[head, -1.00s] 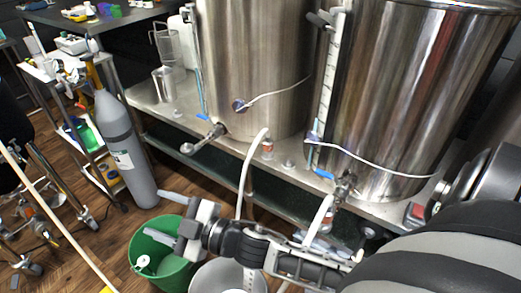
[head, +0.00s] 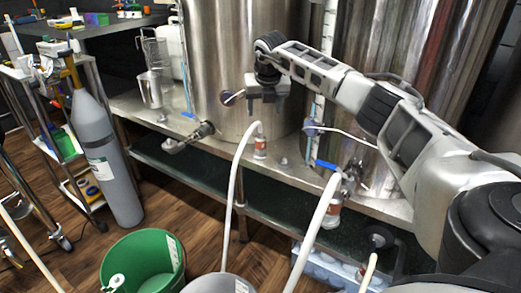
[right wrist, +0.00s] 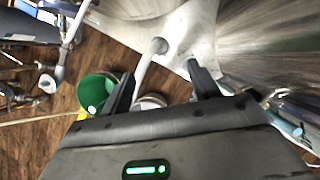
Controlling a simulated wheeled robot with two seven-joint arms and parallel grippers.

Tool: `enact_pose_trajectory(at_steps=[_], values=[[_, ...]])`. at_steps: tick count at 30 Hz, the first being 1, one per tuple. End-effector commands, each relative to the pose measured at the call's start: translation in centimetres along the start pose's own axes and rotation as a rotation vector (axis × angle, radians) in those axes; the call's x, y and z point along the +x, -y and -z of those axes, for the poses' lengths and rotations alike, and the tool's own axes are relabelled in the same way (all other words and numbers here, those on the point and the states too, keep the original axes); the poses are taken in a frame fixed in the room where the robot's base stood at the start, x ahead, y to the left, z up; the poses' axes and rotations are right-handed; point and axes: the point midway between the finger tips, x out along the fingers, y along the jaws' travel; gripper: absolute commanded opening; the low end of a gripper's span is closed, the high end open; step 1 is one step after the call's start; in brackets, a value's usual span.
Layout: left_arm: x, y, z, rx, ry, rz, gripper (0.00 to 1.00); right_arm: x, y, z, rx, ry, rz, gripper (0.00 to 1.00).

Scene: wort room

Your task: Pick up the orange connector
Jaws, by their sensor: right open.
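An orange connector (head: 260,148) stands upright on the steel bench, with a white hose (head: 238,185) curving down from its top. A second reddish-orange connector (head: 333,215) sits on another white hose, below the right tank's valve. My right gripper (head: 266,104) is open and empty, pointing down in front of the left tank, above the first connector and apart from it. In the right wrist view, the hose end (right wrist: 158,46) shows just beyond the open fingers (right wrist: 163,80); its orange part is not clear there. My left gripper is not in view.
Two large steel tanks (head: 222,70) stand on the bench (head: 215,132). A valve (head: 190,137) projects from the left tank near the connector. A green bucket (head: 143,262) and a grey gas cylinder (head: 107,155) stand on the floor at left.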

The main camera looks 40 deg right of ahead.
Motion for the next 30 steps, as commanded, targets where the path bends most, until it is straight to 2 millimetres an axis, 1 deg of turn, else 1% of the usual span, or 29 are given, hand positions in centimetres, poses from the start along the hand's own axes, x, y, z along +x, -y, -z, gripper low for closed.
enact_pose_trajectory(at_steps=[1,9,12,15,20,23,26,30], values=[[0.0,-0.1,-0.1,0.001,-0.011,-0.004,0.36,1.1,0.0,0.2,0.0,-0.003,0.004,0.61],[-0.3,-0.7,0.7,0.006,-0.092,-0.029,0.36,7.0,-0.2,0.3,-0.002,-0.003,0.0,0.61],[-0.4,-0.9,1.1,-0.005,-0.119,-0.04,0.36,8.7,-0.3,0.2,-0.002,-0.002,-0.001,0.61],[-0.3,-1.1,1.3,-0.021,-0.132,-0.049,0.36,9.6,-0.2,0.2,-0.003,0.0,-0.002,0.61],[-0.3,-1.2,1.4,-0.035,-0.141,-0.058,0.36,10.4,-0.3,0.2,-0.005,0.0,-0.003,0.61],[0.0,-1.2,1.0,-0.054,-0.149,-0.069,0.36,11.7,-0.4,0.6,-0.004,-0.001,-0.004,0.61],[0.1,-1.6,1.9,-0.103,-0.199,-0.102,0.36,13.8,-0.6,1.1,-0.003,-0.003,-0.003,0.61],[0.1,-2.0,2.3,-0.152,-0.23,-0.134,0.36,14.8,-0.6,0.9,-0.003,0.0,-0.005,0.61]])
